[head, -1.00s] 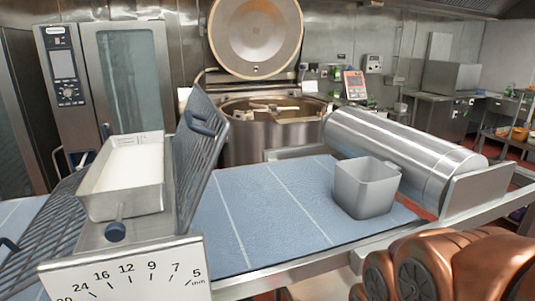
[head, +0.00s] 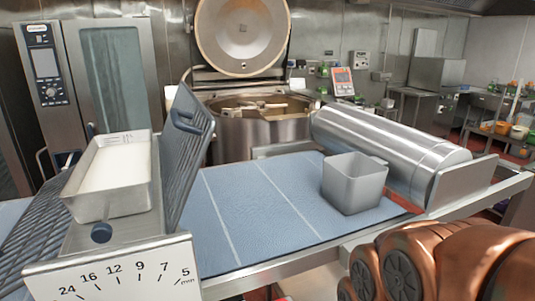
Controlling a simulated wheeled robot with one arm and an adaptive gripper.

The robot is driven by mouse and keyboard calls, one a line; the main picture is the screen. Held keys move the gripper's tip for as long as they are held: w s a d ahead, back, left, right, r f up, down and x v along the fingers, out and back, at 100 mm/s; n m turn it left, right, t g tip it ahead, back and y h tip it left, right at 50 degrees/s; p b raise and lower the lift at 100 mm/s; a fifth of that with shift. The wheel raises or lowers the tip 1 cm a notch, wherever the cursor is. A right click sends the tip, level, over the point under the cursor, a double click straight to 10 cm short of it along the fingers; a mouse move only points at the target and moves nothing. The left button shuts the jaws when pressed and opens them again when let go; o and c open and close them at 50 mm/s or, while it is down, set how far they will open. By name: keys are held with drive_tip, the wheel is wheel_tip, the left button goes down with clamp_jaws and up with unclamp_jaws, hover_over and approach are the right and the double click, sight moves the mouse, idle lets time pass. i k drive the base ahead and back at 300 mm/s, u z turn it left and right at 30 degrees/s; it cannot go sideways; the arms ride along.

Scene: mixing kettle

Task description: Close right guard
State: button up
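The right guard (head: 180,150) is a dark grey slatted grille with a blue handle on its upper part. It stands raised and tilted, to the right of the metal tray of white contents on the machine. A second slatted guard (head: 32,215) lies lower on the left side, partly cut off by the picture edge. My copper-coloured arm links show at the lower right, well apart from the right guard. My gripper is not in view.
The blue belt (head: 265,210) extends right of the raised guard. A grey square container (head: 353,185) stands on it, before a large steel roller (head: 390,150). A white-filled tray (head: 110,180) sits between the guards. Behind stands a kettle (head: 258,130) with its lid up.

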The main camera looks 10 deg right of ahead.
sight(182, 112)
drive_tip(key=u, duration=1.6)
drive_tip(key=k, duration=0.5)
drive_tip(key=u, duration=0.05)
